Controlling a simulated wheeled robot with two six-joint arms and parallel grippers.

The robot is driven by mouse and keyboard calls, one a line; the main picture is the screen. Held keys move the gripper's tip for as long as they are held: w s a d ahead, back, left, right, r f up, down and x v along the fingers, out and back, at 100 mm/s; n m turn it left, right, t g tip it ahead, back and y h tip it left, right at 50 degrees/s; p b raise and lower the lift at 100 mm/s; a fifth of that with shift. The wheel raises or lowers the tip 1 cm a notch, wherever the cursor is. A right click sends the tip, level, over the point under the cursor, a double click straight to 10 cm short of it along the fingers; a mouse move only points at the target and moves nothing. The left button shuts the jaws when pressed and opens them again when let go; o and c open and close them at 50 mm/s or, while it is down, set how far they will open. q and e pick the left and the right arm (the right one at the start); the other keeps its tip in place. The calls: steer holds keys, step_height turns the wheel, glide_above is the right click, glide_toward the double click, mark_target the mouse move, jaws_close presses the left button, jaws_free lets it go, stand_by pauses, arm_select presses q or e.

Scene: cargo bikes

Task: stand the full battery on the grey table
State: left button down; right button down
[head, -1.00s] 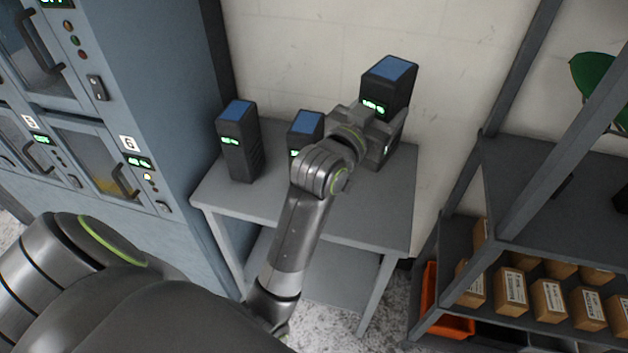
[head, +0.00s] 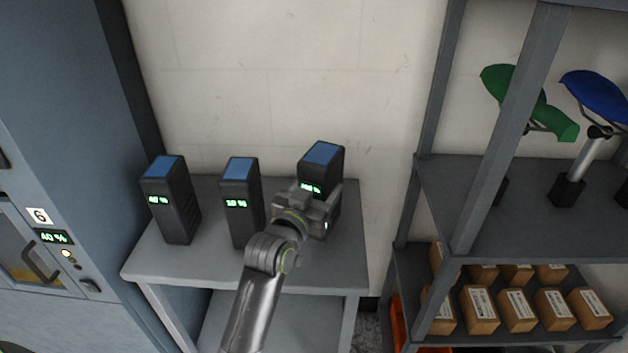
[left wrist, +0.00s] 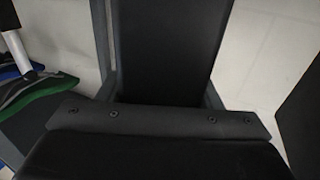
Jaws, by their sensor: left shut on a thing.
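The grey table (head: 155,262) stands against the wall. My left gripper (head: 308,205) is shut on a dark battery with a blue top (head: 323,154) over the table's right part. The battery is upright, and its green display is partly covered, so I cannot read it surely. Its base is hidden behind the gripper, so I cannot tell whether it touches the table. In the left wrist view a dark body, seemingly this battery (left wrist: 170,50), fills the middle. My right gripper is not in view.
Two similar batteries stand on the table: a left one (head: 172,205) and a middle one (head: 240,205), close to my gripper. A blue-grey charging cabinet (head: 70,130) is at left. A shelf rack (head: 470,200) with boxes and bike saddles is at right.

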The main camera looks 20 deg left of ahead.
arm_select(q)
steer(key=shift+f, duration=1.65)
steer(key=shift+b, duration=0.3)
steer(key=c, duration=0.8)
jaws_free()
steer(key=shift+f, duration=0.4)
steer(key=shift+c, duration=0.2)
steer(key=o, duration=0.4)
steer(key=shift+s+r, duration=0.1)
steer(key=shift+r, duration=0.1)
steer(key=shift+s+a+b, duration=0.2)
steer(key=shift+s+b, duration=0.05)
steer(key=shift+s, duration=1.75)
steer(key=shift+s+a+b, duration=0.25)
steer(key=shift+s+b, duration=0.05)
steer(key=shift+s, duration=1.7)
steer(key=shift+s+a+b, duration=0.2)
steer(key=shift+s+b, duration=0.05)
steer(key=shift+s, duration=1.75)
